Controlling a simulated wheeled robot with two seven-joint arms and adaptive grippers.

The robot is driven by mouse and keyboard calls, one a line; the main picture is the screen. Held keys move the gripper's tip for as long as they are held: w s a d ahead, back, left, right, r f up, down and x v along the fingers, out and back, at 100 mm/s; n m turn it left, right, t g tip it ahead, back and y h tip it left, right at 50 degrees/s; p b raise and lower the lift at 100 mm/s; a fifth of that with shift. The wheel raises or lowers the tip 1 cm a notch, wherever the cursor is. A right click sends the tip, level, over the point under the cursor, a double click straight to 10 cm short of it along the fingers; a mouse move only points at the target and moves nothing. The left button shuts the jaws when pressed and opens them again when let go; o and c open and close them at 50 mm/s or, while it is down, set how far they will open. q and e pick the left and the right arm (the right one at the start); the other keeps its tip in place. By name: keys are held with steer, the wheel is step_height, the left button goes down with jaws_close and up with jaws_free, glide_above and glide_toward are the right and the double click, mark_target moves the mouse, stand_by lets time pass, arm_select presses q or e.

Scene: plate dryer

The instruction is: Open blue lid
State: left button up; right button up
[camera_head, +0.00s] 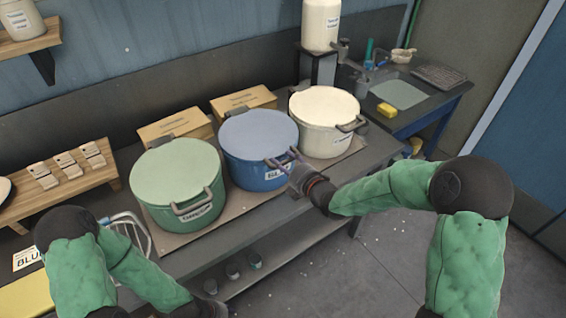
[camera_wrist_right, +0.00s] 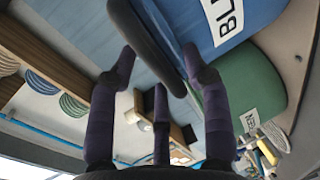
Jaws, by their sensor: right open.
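The blue lid (camera_head: 258,132) lies flat on the blue pot (camera_head: 245,175), covering it. A grey handle (camera_head: 281,160) sticks out at the pot's front right. My right gripper (camera_head: 285,166) is at this handle, with its fingers open. In the right wrist view, the fingers of my right gripper (camera_wrist_right: 160,62) are spread around the dark handle (camera_wrist_right: 150,45), not closed on it. The blue pot (camera_wrist_right: 262,15) with its white label is close behind.
A green pot (camera_head: 180,210) stands left of the blue one and a cream pot (camera_head: 325,140) right, both lidded. Cardboard boxes (camera_head: 243,101) stand behind. A sink (camera_head: 398,94) with a yellow sponge (camera_head: 387,110) is at the right. A wooden rack (camera_head: 60,185) is at the left.

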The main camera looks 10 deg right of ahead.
steer(key=shift+w+a, duration=0.15)
steer(key=shift+w, duration=0.4)
jaws_close()
